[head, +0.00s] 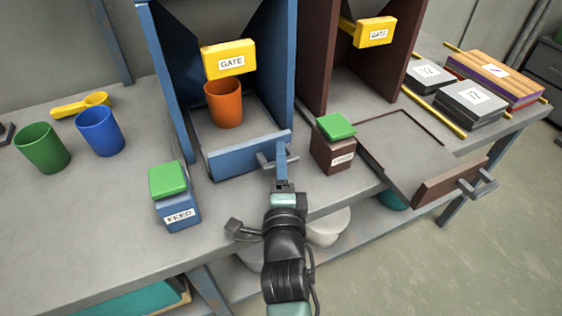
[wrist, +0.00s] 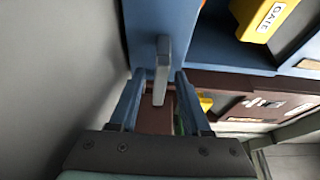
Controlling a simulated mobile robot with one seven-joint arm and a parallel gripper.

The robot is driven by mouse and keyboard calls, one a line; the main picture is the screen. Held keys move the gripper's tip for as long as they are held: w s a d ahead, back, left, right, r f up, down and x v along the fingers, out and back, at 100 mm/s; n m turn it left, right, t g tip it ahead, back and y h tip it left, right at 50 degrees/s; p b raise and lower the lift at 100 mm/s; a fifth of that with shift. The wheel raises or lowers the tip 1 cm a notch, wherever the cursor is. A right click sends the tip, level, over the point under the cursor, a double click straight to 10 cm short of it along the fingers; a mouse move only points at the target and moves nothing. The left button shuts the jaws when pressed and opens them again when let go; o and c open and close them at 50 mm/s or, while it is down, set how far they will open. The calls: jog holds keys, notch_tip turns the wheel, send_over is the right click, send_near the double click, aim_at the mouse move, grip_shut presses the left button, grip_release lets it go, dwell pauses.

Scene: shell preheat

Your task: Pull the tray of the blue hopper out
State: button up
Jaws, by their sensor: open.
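The blue hopper (head: 167,75) stands at the back of the bench. Its tray (head: 205,131) has a blue front panel (head: 235,158), and an orange cup (head: 224,105) stands on the tray under the yellow gate. A grey handle (head: 263,160) sticks out of the panel's right part; it also shows in the wrist view (wrist: 161,85). My gripper (head: 281,158) is at this handle. In the wrist view my gripper (wrist: 160,74) is open, with one finger on each side of the handle. I cannot tell whether either finger touches it.
A brown hopper (head: 316,55) stands to the right, its tray (head: 405,150) out past the bench edge. Between the trays is a brown box with a green top (head: 335,127). A blue feed box (head: 177,210) stands front left. Green (head: 42,150) and blue (head: 100,133) cups stand left.

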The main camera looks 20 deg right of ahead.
grip_shut()
dwell(1.4)
